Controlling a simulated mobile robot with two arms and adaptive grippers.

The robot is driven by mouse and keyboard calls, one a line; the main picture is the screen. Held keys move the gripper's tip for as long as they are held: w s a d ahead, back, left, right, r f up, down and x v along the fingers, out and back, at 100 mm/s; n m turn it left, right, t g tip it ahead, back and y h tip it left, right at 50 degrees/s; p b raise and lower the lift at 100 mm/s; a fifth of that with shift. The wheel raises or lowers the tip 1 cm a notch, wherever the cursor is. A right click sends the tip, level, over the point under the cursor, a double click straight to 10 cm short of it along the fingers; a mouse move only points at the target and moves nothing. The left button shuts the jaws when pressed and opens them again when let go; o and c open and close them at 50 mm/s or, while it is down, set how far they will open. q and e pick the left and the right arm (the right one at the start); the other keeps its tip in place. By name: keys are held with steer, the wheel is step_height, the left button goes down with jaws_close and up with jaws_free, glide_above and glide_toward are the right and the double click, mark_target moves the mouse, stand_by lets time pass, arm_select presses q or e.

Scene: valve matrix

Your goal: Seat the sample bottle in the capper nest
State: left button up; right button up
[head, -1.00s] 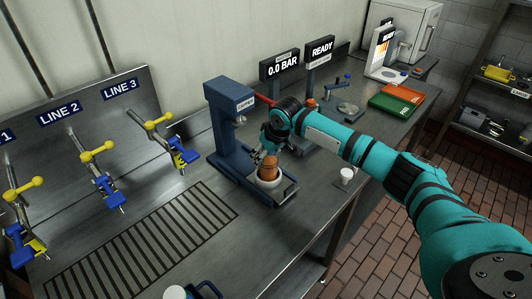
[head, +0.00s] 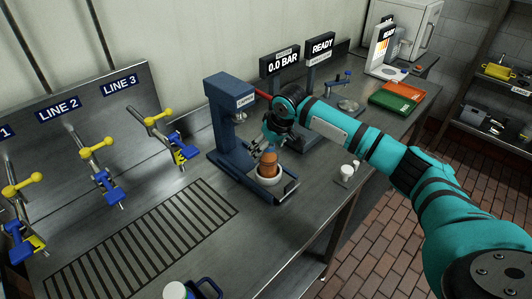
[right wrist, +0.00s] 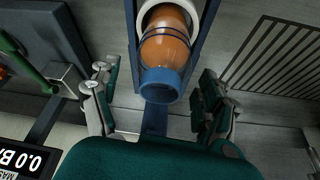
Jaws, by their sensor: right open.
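The sample bottle (head: 268,163), orange-brown, stands in the white ring of the capper nest (head: 268,182) on the capper's (head: 233,110) blue base. In the head view it looks about upright. In the right wrist view the bottle (right wrist: 167,50) shows dark bands and a blue neck end, with the white nest ring (right wrist: 150,12) around its far end. My right gripper (head: 271,139) is just above and behind the bottle. Its fingers (right wrist: 154,98) are spread wide on both sides of the bottle's neck end, apart from it. My left gripper is not in view.
Small white items (head: 346,171) stand at the bench's front edge. A slotted drain (head: 150,240) lies left of the capper, with yellow-handled valves (head: 95,165) behind it. Red and green trays (head: 398,98) lie farther right. A blue-handled container (head: 195,290) is at the bottom edge.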

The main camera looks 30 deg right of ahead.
steer(key=b+v, duration=0.1)
steer(key=v, duration=0.8)
steer(key=shift+s+r, duration=0.1)
